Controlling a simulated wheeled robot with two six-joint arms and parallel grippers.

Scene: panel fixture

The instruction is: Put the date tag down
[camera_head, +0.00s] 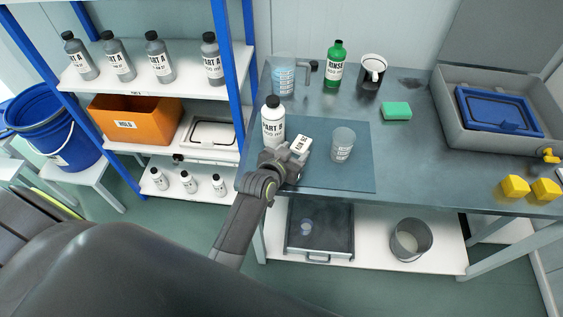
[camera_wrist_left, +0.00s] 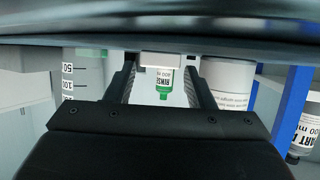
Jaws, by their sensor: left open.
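The date tag (camera_head: 301,145) is a small white block with dark print, over the blue-grey mat (camera_head: 350,178) on the bench, between the white PART B bottle (camera_head: 272,122) and a clear graduated cup (camera_head: 343,145). My left gripper (camera_head: 290,158) is open, with its fingers at the tag's near side. In the left wrist view, a pale edge, likely the tag (camera_wrist_left: 165,59), shows between the spread fingertips (camera_wrist_left: 160,80). I cannot tell whether the fingers touch it. My right gripper is not in view.
A grey case (camera_head: 470,140) and yellow blocks (camera_head: 515,187) are at the right. The mat's front right is clear.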

